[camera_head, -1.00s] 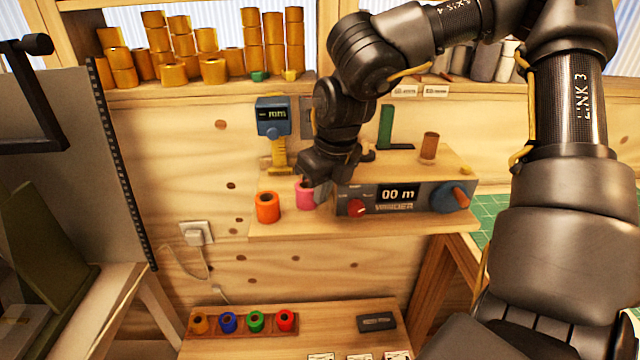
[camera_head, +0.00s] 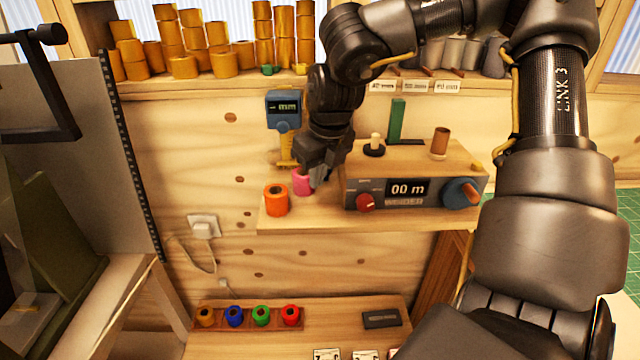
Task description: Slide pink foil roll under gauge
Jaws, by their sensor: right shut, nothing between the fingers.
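The pink foil roll (camera_head: 302,181) stands on the wooden shelf, just behind and right of an orange roll (camera_head: 276,200). The gauge (camera_head: 284,112), a blue head with a small display on a yellow post, stands behind the pink roll. My right gripper (camera_head: 317,179) is shut, pointing down at the right side of the pink roll; it looks close against it, but I cannot tell whether it touches. The gripper hides part of the roll's right side and the area behind. My left gripper is not in view.
The winder box (camera_head: 408,190) with display and knobs stands right of the gripper. The shelf (camera_head: 330,222) has a bare front strip. Below, a rack (camera_head: 250,328) holds several coloured rolls.

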